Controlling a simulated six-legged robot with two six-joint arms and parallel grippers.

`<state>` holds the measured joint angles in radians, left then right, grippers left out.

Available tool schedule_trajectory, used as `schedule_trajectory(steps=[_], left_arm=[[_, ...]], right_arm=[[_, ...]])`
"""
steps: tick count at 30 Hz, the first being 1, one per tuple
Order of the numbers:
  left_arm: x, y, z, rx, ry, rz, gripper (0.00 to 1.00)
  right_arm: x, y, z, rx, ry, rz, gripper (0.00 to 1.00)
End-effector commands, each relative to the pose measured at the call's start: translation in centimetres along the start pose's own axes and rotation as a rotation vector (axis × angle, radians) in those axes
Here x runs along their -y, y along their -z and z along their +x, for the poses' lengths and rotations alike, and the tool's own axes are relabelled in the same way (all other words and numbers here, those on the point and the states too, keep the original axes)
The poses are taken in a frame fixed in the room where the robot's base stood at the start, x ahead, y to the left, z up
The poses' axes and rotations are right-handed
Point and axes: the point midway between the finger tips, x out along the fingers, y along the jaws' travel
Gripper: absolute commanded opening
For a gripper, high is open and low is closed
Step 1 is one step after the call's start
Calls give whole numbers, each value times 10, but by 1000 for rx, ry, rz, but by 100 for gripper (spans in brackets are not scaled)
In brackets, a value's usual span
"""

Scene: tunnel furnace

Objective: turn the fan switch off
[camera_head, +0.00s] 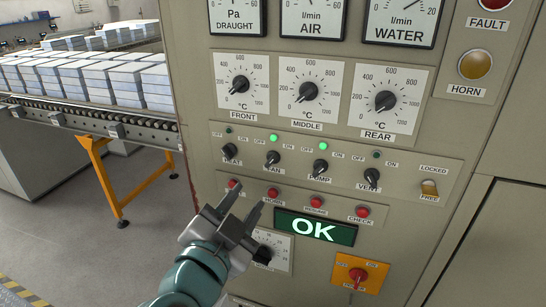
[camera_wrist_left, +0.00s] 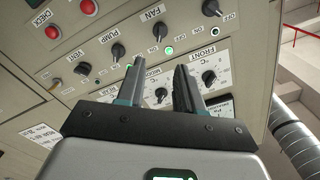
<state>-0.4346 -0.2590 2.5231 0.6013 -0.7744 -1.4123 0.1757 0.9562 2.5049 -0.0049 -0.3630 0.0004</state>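The fan switch (camera_head: 272,158) is a black rotary knob on the panel's switch row, labelled FAN, with OFF to its upper left and ON to its upper right. The green lamp (camera_head: 274,138) above it is lit. The fan switch also shows in the left wrist view (camera_wrist_left: 159,31), beyond the fingertips. My left gripper (camera_head: 243,203) is open and empty, below and left of the fan switch, near the red buttons. Its two fingers also show in the left wrist view (camera_wrist_left: 160,66), apart with nothing between. My right gripper is in neither view.
The heat switch (camera_head: 229,150), pump switch (camera_head: 320,167) and vent switch (camera_head: 372,176) share the row; the pump lamp is lit. Red buttons (camera_head: 316,202) and an OK display (camera_head: 315,228) sit below. Temperature dials (camera_head: 308,91) sit above. A conveyor (camera_head: 90,115) stands left.

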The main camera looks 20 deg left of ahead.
Motion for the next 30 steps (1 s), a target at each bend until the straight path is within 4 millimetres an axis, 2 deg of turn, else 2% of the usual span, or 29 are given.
schedule_trajectory(steps=[1,9,15,21,29,30], left_arm=[[-1,-2,14,3,2,0,36],[-3,1,79,0,-1,0,36],[-4,4,114,-3,-2,-1,36],[-4,3,129,-4,-1,-2,36],[-4,3,130,-5,-1,-2,36],[-4,3,130,-5,-1,-2,26]], right_arm=[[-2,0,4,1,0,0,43],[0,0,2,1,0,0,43],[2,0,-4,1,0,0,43],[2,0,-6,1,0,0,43],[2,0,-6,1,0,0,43],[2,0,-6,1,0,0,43]])
